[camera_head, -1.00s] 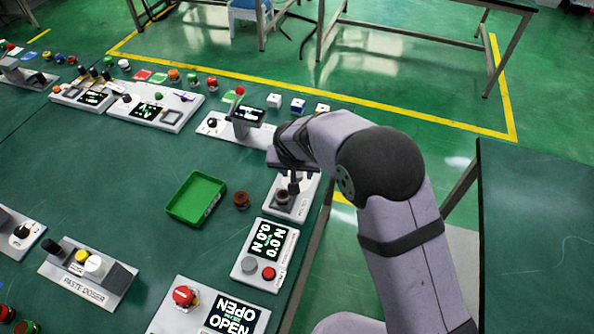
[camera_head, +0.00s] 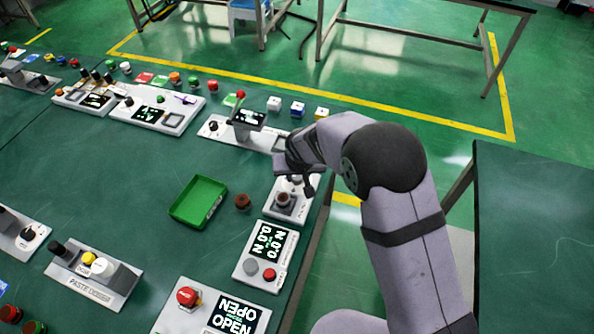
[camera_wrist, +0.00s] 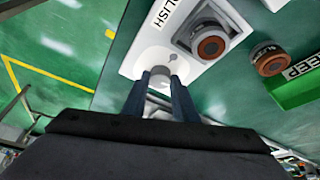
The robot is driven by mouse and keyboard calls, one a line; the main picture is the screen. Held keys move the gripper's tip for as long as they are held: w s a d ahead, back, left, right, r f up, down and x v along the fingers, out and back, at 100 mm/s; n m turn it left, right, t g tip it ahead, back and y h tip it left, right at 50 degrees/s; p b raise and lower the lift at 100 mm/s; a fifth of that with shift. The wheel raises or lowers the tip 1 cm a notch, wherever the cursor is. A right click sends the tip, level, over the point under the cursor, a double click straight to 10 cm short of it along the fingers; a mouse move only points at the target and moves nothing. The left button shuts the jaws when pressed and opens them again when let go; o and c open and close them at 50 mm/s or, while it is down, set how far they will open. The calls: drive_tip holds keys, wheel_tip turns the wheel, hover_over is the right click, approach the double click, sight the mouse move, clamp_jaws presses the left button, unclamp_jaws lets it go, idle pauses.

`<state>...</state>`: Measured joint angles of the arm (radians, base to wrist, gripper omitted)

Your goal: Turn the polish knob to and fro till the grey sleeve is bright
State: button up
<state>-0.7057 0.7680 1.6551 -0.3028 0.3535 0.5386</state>
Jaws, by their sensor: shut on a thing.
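The polish panel (camera_head: 272,208) is a white plate at the right edge of the bench; its label, partly cut off, ends in "LISH" in the wrist view (camera_wrist: 170,12). My gripper (camera_wrist: 160,76) is shut on this knob, one dark finger on each side. In the head view my gripper (camera_head: 301,181) hides much of the knob. A brown, dull-looking sleeve (camera_wrist: 209,43) sits in the square holder on the panel; it also shows in the head view (camera_head: 283,199).
A second brown ring (camera_head: 242,202) stands beside the green tray (camera_head: 183,216), whose wall reads "KEEP" in the wrist view (camera_wrist: 302,74). A panel with a number display (camera_head: 243,268) lies in front. A panel with a screen on a stand (camera_head: 222,131) lies behind.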

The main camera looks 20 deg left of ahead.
drive_tip(key=shift+w+d+n+y+p, duration=0.1)
drive_tip(key=shift+n+y+p, duration=0.3)
drive_tip(key=shift+n+p, duration=0.55)
drive_tip(key=shift+f+n+g+y+b, duration=0.2)
drive_tip(key=shift+n+g+y+b, duration=0.2)
drive_tip(key=shift+n+b, duration=0.6)
drive_tip(key=n+b, duration=0.1)
drive_tip(key=b, duration=0.2)
drive_tip(key=n+g+b, duration=0.1)
drive_tip(key=n+b, duration=0.1)
drive_tip(key=b, duration=0.1)
drive_tip(key=shift+w+d+f+n+y, duration=0.1)
drive_tip(key=shift+w+f+n+y, duration=0.1)
drive_tip(key=shift+n+y, duration=0.1)
drive_tip(key=n+b, duration=0.1)
drive_tip(key=b, duration=0.1)
drive_tip(key=n+g+b, duration=0.1)
drive_tip(key=shift+r+n+b, duration=0.25)
drive_tip(key=shift+r+b, duration=0.1)
drive_tip(key=o, duration=1.1)
drive_tip(key=shift+c, duration=0.2)
drive_tip(key=shift+r, duration=0.1)
